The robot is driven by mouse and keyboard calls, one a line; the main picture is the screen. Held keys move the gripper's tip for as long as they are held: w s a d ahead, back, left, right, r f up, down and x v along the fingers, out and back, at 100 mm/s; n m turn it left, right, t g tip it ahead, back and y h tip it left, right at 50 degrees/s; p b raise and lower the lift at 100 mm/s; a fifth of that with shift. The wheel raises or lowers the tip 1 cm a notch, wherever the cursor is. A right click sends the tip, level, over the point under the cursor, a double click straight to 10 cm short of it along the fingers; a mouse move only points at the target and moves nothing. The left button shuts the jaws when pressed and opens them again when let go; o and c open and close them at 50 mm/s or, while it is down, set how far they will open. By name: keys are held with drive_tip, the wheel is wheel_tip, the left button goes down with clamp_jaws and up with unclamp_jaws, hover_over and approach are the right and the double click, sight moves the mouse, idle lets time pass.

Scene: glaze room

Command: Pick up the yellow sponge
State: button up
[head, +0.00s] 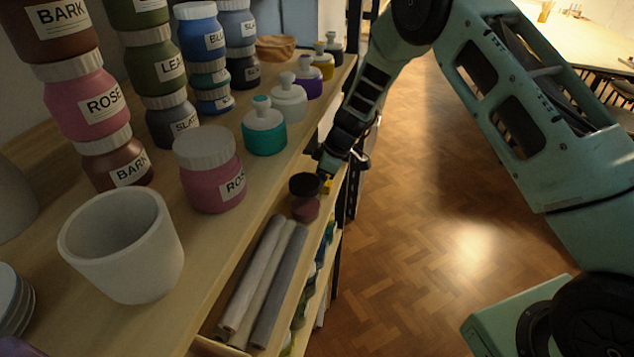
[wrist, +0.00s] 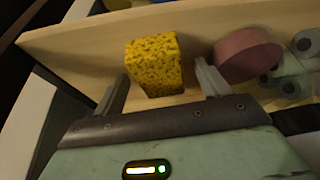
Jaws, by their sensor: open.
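The yellow sponge (wrist: 154,60) is a speckled block in the wrist view, inside a pale wooden tray or drawer (wrist: 85,38). My gripper (wrist: 163,84) is open, with one finger on each side of the sponge's near end. I cannot tell whether the fingers touch it. In the head view my gripper (head: 328,170) reaches down at the shelf's edge, beside a dark-topped pinkish jar. Only a small yellow patch shows there below it, and most of the sponge is hidden.
The pinkish jar (wrist: 247,53) is close to the right finger. Several grey rolls (head: 262,285) lie in the same wooden tray. A pink labelled jar (head: 209,170), a white pot (head: 122,245) and several bottles stand on the shelf.

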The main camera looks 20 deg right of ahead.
drive_tip(key=c, duration=1)
drive_tip(key=shift+r+b, duration=0.55)
drive_tip(key=shift+s+d+r+b, duration=0.1)
drive_tip(key=shift+s+d+b, duration=1.15)
drive_tip(key=shift+d, duration=1.4)
drive_tip(key=shift+s+d+r+b, duration=0.1)
drive_tip(key=shift+s+d+b, duration=1.2)
drive_tip(key=shift+d, duration=1.4)
drive_tip(key=shift+s+d+b, duration=0.8)
drive_tip(key=shift+s+d, duration=0.9)
drive_tip(key=shift+d, duration=0.95)
drive_tip(key=shift+o, duration=0.2)
